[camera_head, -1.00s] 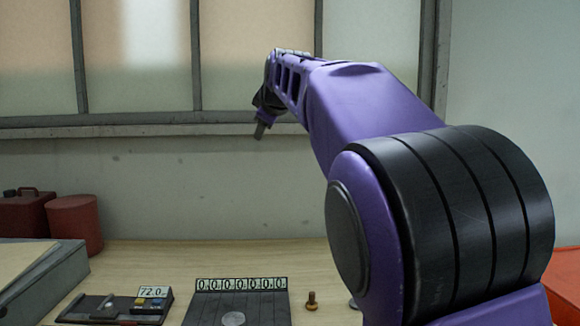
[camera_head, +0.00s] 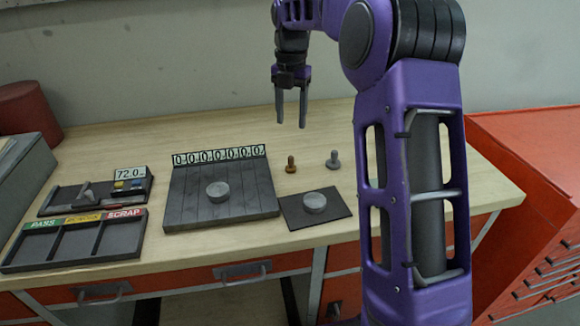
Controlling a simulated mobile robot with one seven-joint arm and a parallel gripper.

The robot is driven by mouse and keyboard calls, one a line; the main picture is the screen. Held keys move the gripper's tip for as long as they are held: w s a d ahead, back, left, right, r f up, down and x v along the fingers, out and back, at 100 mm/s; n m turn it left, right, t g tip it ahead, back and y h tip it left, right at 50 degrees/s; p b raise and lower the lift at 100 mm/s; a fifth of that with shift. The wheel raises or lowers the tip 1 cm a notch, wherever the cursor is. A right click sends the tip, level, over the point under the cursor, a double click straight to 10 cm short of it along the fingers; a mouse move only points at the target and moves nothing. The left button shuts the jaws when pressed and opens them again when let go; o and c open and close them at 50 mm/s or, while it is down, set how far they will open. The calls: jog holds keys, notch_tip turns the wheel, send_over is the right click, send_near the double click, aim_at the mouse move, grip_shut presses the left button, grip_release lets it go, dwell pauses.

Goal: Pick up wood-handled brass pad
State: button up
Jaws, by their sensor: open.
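A small stamp-like piece with a brown wood-toned knob (camera_head: 291,164) stands upright on the wooden bench; it looks like the wood-handled brass pad. A similar grey piece (camera_head: 333,159) stands a little to its right. My gripper (camera_head: 291,120) points down with its two fingers apart and nothing between them. In the picture it is straight above the brown piece and apart from it; the exact distance in depth is hard to tell.
A dark slatted plate (camera_head: 246,199) with a round grey disc (camera_head: 217,191) and number strip lies left. A dark mat (camera_head: 296,219) with another disc (camera_head: 314,202) lies in front. A PASS/SCRAP tray (camera_head: 70,246), a gauge (camera_head: 130,180) and a red cabinet (camera_head: 535,190) flank them.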

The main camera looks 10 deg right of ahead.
send_over(291, 157)
jog(key=f, duration=0.7)
jog(key=shift+w+b, duration=0.35)
jog(key=shift+s+f+b, duration=0.15)
jog(key=shift+s+f, duration=0.05)
jog(key=shift+f, duration=1.15)
jog(key=shift+s+f+b, duration=0.15)
jog(key=shift+f, duration=1.2)
jog(key=shift+c, duration=0.2)
grip_shut()
